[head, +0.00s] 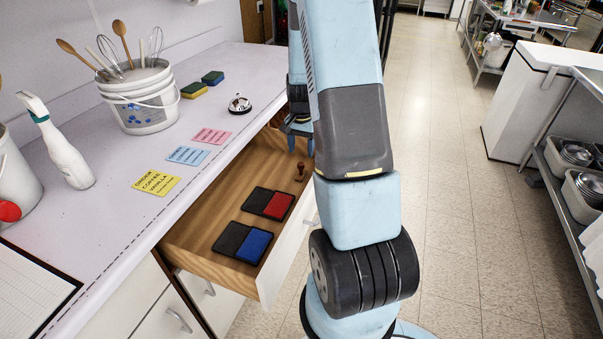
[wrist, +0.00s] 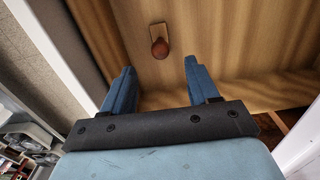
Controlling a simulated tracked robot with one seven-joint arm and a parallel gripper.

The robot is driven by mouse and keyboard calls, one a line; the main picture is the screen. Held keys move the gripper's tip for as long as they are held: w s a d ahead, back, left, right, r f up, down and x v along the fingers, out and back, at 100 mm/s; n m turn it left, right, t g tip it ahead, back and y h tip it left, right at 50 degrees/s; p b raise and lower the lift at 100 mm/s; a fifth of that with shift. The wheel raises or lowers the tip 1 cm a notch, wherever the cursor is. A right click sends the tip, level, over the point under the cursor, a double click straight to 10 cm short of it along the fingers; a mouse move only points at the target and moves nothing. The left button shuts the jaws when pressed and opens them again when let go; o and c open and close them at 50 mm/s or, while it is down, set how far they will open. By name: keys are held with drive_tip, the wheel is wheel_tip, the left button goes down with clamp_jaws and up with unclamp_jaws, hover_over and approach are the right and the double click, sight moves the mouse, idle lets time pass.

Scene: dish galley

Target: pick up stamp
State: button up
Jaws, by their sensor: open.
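The stamp (head: 300,171) stands upright in the open wooden drawer (head: 205,226), near its far right side. It has a reddish-brown knob handle. In the head view my gripper (head: 300,140) is over the far part of the drawer, partly hidden by my arm. The stamp is apart from the fingers.
A red ink pad (head: 277,206) and a blue ink pad (head: 254,246) lie open in the drawer. The counter (head: 120,225) beside it holds coloured cards (head: 187,155), a bell (head: 239,103), sponges (head: 194,90), a utensil bucket (head: 145,112) and a spray bottle (head: 62,150). The drawer walls surround the stamp.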

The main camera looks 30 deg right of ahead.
sight(301, 163)
drive_tip(key=shift+w+f, duration=0.1)
drive_tip(key=shift+f, duration=4.75)
drive_tip(key=shift+c, duration=0.3)
clamp_jaws()
